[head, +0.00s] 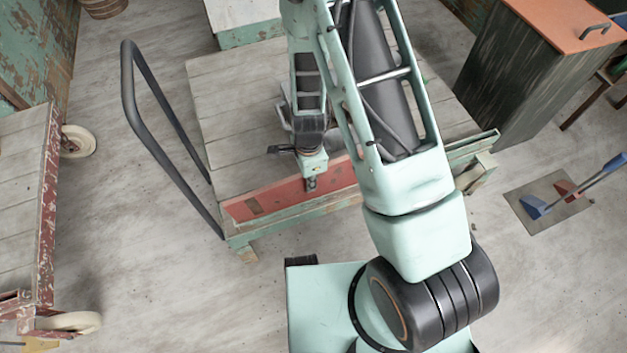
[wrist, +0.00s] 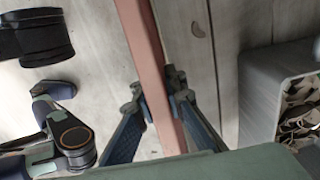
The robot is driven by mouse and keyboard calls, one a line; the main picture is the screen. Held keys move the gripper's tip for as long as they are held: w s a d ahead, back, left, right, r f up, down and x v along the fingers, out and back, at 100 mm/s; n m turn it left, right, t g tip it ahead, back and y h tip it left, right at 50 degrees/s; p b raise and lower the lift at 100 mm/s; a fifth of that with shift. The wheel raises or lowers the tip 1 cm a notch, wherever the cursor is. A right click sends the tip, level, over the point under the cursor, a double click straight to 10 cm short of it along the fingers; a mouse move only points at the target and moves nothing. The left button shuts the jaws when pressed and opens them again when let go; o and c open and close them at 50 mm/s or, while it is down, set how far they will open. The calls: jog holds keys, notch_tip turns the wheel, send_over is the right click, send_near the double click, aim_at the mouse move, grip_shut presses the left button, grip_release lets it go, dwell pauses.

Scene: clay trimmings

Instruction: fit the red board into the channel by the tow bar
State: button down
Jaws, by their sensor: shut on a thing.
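The red board (head: 260,199) is long and stands on edge along the near side of a cart with a plank deck (head: 235,110). A green rail (head: 290,218) runs along that side just below the board; I cannot tell whether the board's lower edge sits in its channel. My gripper (head: 312,184) is shut on the board's upper edge. In the wrist view the board (wrist: 155,65) passes between the two fingers of my gripper (wrist: 158,92). My arm hides the board's right part. A black bent bar (head: 160,150) rises at the cart's left end; I cannot tell if it is the tow bar.
A grey bin of clay trimmings (wrist: 270,85) stands beyond the board in the wrist view. A dark cabinet with an orange top (head: 560,25) stands at right, with a floor plate (head: 535,225) nearby. Another cart (head: 20,190) is at far left. Floor between the carts is clear.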

jog(key=shift+d+f, duration=0.25)
jog(key=shift+f, duration=0.45)
jog(key=c, duration=2)
grip_release()
jog(key=shift+o, duration=0.2)
jog(key=shift+a, duration=0.1)
notch_tip(320, 180, up, 12)
jog(key=p, duration=0.4)
jog(key=shift+r, duration=0.1)
